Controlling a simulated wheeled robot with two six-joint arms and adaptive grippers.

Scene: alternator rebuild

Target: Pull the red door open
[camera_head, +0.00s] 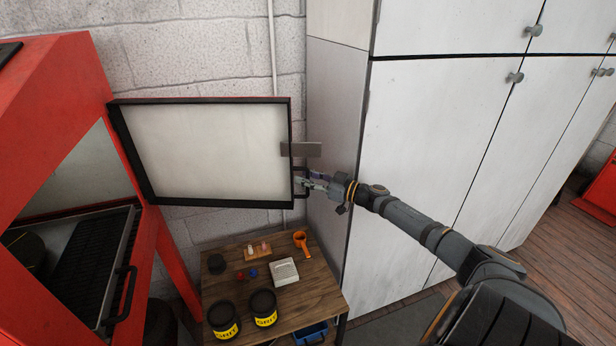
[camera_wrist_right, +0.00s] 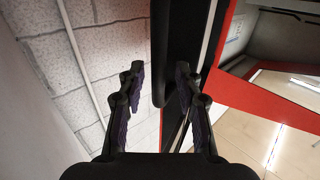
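The red door (camera_head: 205,152) stands wide open on the red cabinet at the left. Its pale inner panel, black frame and thin red top edge show. In the wrist view its dark frame and red strip (camera_wrist_right: 218,40) run upward. A black bar handle (camera_head: 302,188) sits at the door's free edge; in the wrist view the handle (camera_wrist_right: 158,55) lies in line with the gap between my fingers. My right gripper (camera_head: 312,183) is at the handle. In the wrist view my right gripper (camera_wrist_right: 160,72) has its fingers apart, with room on both sides. My left gripper is not in view.
A wooden table (camera_head: 325,290) below the door holds black jars (camera_head: 224,318), an orange cup (camera_head: 301,241) and small parts. A block wall is behind the door.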

